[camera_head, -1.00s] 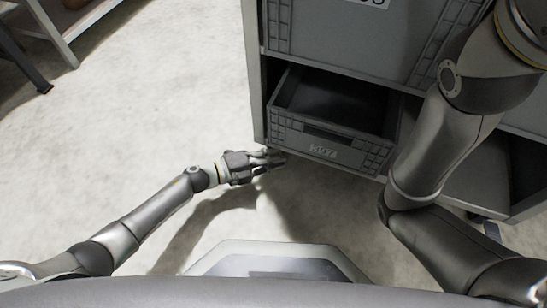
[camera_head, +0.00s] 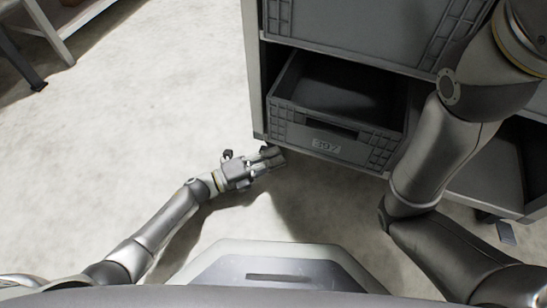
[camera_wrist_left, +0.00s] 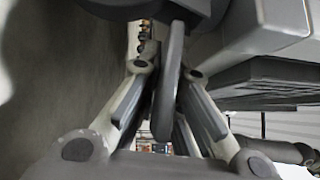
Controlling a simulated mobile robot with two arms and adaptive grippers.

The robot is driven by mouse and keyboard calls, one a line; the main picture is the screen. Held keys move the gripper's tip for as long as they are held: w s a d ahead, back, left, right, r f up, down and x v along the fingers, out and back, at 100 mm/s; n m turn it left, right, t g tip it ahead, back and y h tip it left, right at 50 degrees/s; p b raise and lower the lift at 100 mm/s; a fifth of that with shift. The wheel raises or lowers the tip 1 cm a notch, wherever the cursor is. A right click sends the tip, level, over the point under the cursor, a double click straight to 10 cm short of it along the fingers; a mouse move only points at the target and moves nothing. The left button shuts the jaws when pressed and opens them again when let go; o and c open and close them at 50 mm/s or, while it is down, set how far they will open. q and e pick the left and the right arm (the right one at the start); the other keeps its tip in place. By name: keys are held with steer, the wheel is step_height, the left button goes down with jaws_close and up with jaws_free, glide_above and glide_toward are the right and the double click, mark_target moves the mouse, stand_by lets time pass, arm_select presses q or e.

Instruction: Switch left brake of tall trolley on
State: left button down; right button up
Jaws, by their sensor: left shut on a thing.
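The tall trolley (camera_head: 252,80) stands ahead, with its left post and grey crates showing in the head view. My left gripper (camera_head: 271,157) is low by the floor, at the foot of the trolley's left front corner. In the left wrist view a long grey lever, the left brake (camera_wrist_left: 168,85), hangs down between the two fingers of my left gripper (camera_wrist_left: 160,135), which is shut on it. The left brake is hidden in the head view. My right arm crosses the trolley's right side; its gripper is out of view.
An open grey crate (camera_head: 324,146) with a label sits on the lower shelf, just above my left gripper. A dark pedal (camera_head: 506,233) shows under the trolley's right side. A table (camera_head: 62,48) stands at the upper left. The floor to the left is clear.

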arm_select(q)
steer(key=c, duration=1.6)
jaws_free()
steer(key=v, duration=1.2)
steer(key=shift+r, duration=0.1)
